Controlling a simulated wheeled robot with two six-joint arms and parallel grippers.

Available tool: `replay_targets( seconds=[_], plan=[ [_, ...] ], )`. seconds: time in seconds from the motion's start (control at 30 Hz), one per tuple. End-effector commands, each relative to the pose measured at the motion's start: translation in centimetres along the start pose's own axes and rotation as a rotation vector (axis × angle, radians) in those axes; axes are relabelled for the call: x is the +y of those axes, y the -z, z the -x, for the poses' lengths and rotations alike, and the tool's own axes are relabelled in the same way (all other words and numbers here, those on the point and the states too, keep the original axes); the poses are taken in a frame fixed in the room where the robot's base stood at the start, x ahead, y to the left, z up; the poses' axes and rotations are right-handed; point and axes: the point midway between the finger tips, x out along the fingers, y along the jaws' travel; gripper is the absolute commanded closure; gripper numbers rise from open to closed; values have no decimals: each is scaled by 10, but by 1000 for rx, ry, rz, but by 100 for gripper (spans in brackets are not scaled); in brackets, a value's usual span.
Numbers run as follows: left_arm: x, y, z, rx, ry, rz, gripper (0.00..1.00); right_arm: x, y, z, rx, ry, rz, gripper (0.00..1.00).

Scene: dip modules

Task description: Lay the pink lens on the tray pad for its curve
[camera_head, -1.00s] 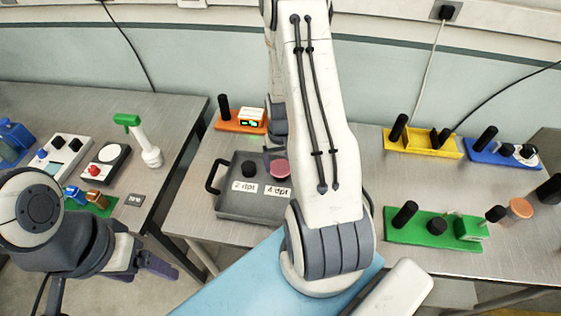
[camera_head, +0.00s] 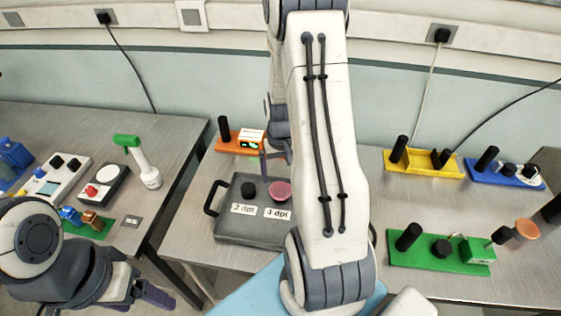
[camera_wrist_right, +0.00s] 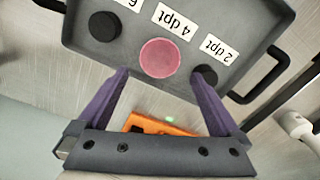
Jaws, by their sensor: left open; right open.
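The pink lens (camera_head: 279,191) lies on the dark grey tray (camera_head: 228,228), at the place behind the "4 dpt" label. It also shows in the right wrist view (camera_wrist_right: 160,57), covering the pad there. Black round pads show on either side, one by "2 dpt" (camera_wrist_right: 205,75) and one by a "6" label (camera_wrist_right: 105,25). My right gripper (camera_wrist_right: 161,76) is open and empty, apart from the lens. In the head view one purple finger shows behind the tray; my arm hides the tray's right part. My left gripper (camera_head: 138,297) is at the lower left, away from the tray, holding nothing visible.
An orange holder (camera_head: 240,142) with a display stands behind the tray. Yellow (camera_head: 424,164), blue (camera_head: 505,174) and green (camera_head: 440,258) holders stand to the right. A left table holds a green-and-white tool (camera_head: 145,163) and instruments. A gap separates the tables.

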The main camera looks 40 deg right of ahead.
Motion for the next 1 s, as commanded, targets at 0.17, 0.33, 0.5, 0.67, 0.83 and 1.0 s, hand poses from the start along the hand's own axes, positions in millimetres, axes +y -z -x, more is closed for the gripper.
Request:
replay_targets(
  seconds=[0.17,0.33,0.5,0.67,0.83,1.0],
  plan=[
    [-1,0,-8,0,0,-1,21,0,1,34,6,0,0,0],
    [-1,-1,-11,0,0,-1,21,0,1,54,3,0,0,0],
    [-1,-1,-11,0,0,-1,21,0,0,60,1,0,0,0],
    [-1,-1,-11,0,0,-1,21,-10,-2,64,2,1,25,0],
    [-1,-1,-11,0,0,-1,21,-79,-30,88,15,12,212,0],
    [-1,-1,-11,0,0,-1,21,-162,-106,119,26,37,514,0]
  ],
)
